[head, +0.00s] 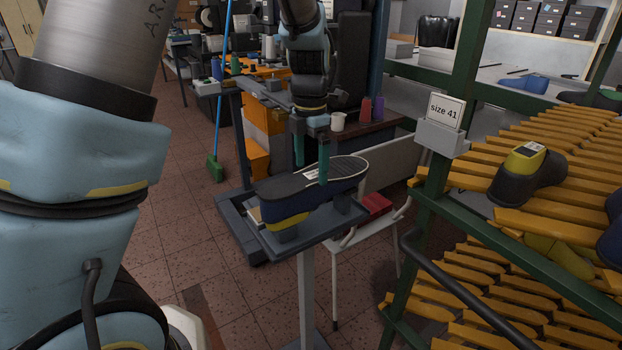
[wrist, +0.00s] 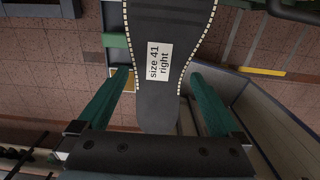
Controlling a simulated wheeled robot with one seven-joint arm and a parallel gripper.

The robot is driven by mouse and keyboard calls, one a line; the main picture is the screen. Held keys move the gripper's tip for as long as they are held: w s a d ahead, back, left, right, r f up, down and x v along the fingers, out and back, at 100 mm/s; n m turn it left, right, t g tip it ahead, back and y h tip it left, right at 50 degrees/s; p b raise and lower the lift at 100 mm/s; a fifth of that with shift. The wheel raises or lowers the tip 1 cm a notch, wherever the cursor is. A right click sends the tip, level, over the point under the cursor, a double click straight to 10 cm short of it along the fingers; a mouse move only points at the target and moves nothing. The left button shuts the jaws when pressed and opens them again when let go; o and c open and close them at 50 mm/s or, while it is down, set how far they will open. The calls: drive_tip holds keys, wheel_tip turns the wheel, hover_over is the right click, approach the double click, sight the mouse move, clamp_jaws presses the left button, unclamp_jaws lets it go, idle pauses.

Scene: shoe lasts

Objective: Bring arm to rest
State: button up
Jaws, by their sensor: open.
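A shoe on a last (head: 345,174) sits sole up on a grey stand (head: 344,222) in the head view. Its dark sole (wrist: 172,20) fills the middle of the wrist view, with a white label (wrist: 158,62) reading "size 41 right". My gripper (head: 311,173) is open above the shoe, its two teal fingers pointing down. In the wrist view my gripper (wrist: 160,76) has one finger on each side of the sole, with a gap showing on both sides. I cannot tell how far down the fingers reach beside the shoe.
A green rack with yellow slats (head: 490,190) stands at the right, with a "size 41" sign (head: 444,110) and a last with a yellow top (head: 527,165). Tiled floor lies left.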

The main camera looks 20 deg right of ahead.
wheel_tip(320, 180, up, 7)
drive_tip(key=shift+f+b, duration=0.15)
drive_tip(key=shift+b, duration=0.15)
drive_tip(key=a+m, duration=0.1)
drive_tip(key=a, duration=0.1)
drive_tip(key=w+a+f+m, duration=0.1)
drive_tip(key=a, duration=0.1)
drive_tip(key=a+m, duration=0.1)
drive_tip(key=a, duration=0.1)
drive_tip(key=shift+w+a+f, duration=0.2)
drive_tip(key=shift+w+a, duration=0.1)
drive_tip(key=shift+w, duration=0.1)
drive_tip(key=s+a+f+m, duration=0.2)
drive_tip(key=s+a+m, duration=0.1)
drive_tip(key=a+m, duration=0.6)
drive_tip(key=s+a+f+m+t, duration=0.1)
drive_tip(key=s+a+f+m, duration=0.1)
drive_tip(key=a+m, duration=0.7)
drive_tip(key=shift+s+a+f+t, duration=0.35)
drive_tip(key=shift+a+f, duration=0.35)
drive_tip(key=shift+a, duration=2.1)
